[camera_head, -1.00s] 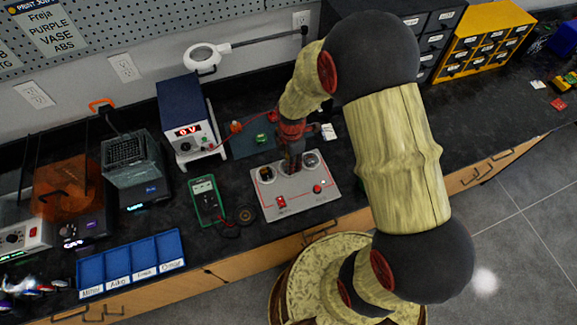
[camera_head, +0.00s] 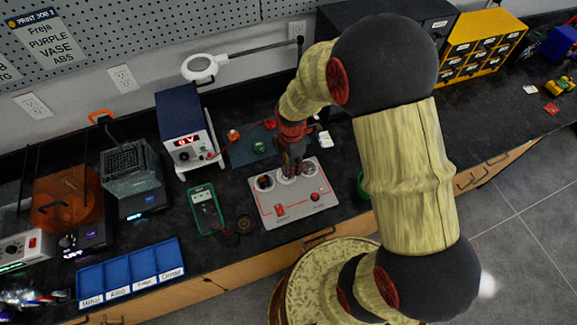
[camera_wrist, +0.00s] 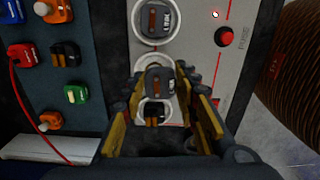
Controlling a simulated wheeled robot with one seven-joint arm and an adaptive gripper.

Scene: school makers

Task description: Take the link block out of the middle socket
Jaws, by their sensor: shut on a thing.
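The grey test panel (camera_head: 300,208) lies on the black bench with a row of round sockets. My gripper (camera_head: 290,168) points down at its middle socket (camera_wrist: 154,62). In the wrist view, the link block (camera_wrist: 160,80), dark with a brown stripe and a pale label, sits between my gripper's yellow-edged fingers (camera_wrist: 161,92), which are shut on it. Part of the middle socket's white ring shows around it. I cannot tell whether the block is seated or slightly raised. Another block (camera_wrist: 158,20) sits in one end socket, and a black and orange piece (camera_wrist: 153,113) in the other.
The panel carries a red button (camera_wrist: 227,37). A dark mat (camera_wrist: 60,85) with coloured plug pieces lies beside it. A green multimeter (camera_head: 206,210), a power supply (camera_head: 187,130) and blue trays (camera_head: 130,268) are to the left. A red lead (camera_wrist: 30,115) crosses the mat.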

